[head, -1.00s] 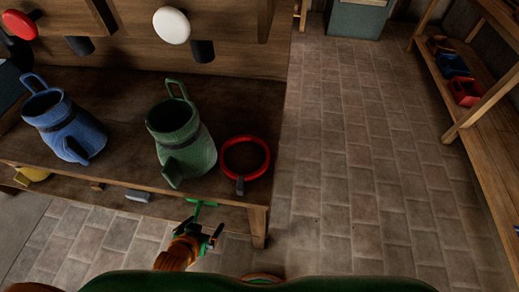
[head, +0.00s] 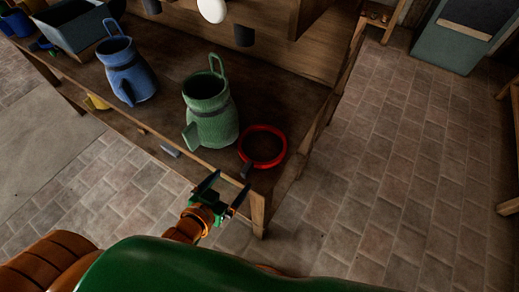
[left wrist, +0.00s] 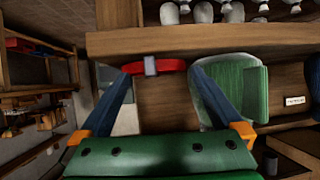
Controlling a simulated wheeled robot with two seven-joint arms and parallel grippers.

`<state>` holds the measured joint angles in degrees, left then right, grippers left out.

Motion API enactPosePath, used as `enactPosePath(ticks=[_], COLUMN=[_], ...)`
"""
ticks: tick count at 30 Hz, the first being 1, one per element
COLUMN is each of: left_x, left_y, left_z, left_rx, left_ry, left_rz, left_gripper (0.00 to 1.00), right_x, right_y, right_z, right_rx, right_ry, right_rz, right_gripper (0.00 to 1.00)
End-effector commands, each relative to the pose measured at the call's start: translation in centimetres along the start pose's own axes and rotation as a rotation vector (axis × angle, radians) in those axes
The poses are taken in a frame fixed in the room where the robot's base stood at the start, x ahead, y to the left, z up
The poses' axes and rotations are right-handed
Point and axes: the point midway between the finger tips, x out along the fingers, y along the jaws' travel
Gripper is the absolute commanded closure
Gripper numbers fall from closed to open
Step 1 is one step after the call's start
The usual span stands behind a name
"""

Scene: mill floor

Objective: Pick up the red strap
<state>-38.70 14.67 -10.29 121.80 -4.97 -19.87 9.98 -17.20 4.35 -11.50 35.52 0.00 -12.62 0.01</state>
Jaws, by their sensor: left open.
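The red strap (head: 262,165) is a closed ring with a dark grey buckle at its front. It lies on the wooden bench (head: 165,80) near its right front corner. It also shows in the left wrist view (left wrist: 173,66), with the buckle facing the camera between my fingers. My left gripper (head: 226,188) is open and empty, just short of the bench's front edge, in front and to the left of the strap. In the left wrist view its fingertips (left wrist: 160,71) lie either side of the buckle in the picture. My right gripper is not in view.
A green jug-like vessel (head: 211,118) stands just left of the strap. A blue one (head: 130,76) stands farther left, with a grey bin (head: 75,30) beyond. A bench leg (head: 258,213) is near my gripper. Tiled floor to the right is clear.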

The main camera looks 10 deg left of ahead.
Motion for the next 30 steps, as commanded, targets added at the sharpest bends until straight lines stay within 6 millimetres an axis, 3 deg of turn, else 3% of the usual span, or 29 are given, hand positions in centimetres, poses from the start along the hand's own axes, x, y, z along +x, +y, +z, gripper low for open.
enactPosePath(ticks=[7,18,26,30], left_x=[0.1,6.2,6.7,6.7], left_y=[0.7,1.2,1.3,1.3], left_z=[-1.2,-2.2,-2.2,-2.2], left_rx=[0.0,0.001,0.001,0.001], left_ry=[0.105,0.107,0.104,0.104], left_rz=[0.037,0.039,0.039,0.039], left_gripper=[0.0,0.0,0.0,0.38], right_x=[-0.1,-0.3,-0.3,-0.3], right_y=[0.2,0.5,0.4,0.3], right_z=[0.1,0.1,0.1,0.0], right_rx=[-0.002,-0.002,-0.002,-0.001], right_ry=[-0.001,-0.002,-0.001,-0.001], right_rz=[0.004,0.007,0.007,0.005], right_gripper=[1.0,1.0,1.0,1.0])
